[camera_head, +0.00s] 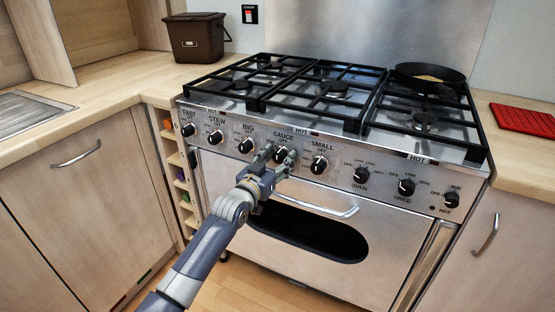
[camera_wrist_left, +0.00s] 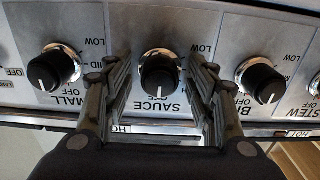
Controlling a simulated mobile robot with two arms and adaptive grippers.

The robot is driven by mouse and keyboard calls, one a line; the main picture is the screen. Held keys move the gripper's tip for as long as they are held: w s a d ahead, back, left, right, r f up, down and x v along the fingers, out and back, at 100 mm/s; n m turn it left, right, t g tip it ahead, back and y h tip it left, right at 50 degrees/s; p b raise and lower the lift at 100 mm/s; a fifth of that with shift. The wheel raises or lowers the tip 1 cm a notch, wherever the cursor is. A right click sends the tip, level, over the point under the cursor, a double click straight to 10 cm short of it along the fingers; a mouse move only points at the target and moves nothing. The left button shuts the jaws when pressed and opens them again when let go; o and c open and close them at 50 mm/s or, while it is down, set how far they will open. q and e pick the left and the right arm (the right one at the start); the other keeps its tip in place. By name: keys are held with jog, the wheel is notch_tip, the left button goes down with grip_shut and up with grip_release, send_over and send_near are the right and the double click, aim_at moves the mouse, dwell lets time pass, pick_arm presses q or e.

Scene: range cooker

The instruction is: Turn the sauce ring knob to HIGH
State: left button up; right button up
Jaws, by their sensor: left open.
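The sauce knob (camera_wrist_left: 158,80) is black and round with a white pointer line. In the wrist view, which shows the panel upside down, the line points toward the OFF mark by the word SAUCE. My left gripper (camera_wrist_left: 158,70) is open, with one finger on each side of the knob. I cannot tell whether either finger touches it. In the head view my left gripper (camera_head: 275,154) is at the sauce knob (camera_head: 281,154) and partly hides it. My right gripper is not in view.
The small knob (camera_wrist_left: 53,68) and the big knob (camera_wrist_left: 260,80) flank the sauce knob closely. An oven door handle (camera_head: 310,205) runs below the panel. Gas grates (camera_head: 320,88) and a black pan (camera_head: 430,76) are above. A red mat (camera_head: 522,120) lies on the right counter.

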pick_arm(q)
jog(key=c, duration=1)
jog(key=shift+c, duration=0.2)
jog(key=n+p, duration=0.1)
jog(key=n, duration=0.2)
jog(key=shift+r+n+p, duration=0.1)
jog(key=shift+n+p, duration=0.2)
jog(key=shift+p, duration=0.05)
jog(key=shift+n, duration=1.8)
jog(key=shift+n+p, duration=0.35)
jog(key=shift+n, duration=1.95)
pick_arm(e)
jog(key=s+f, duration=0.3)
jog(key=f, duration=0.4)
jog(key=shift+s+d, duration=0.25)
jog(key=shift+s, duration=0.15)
pick_arm(q)
jog(key=shift+a, duration=0.1)
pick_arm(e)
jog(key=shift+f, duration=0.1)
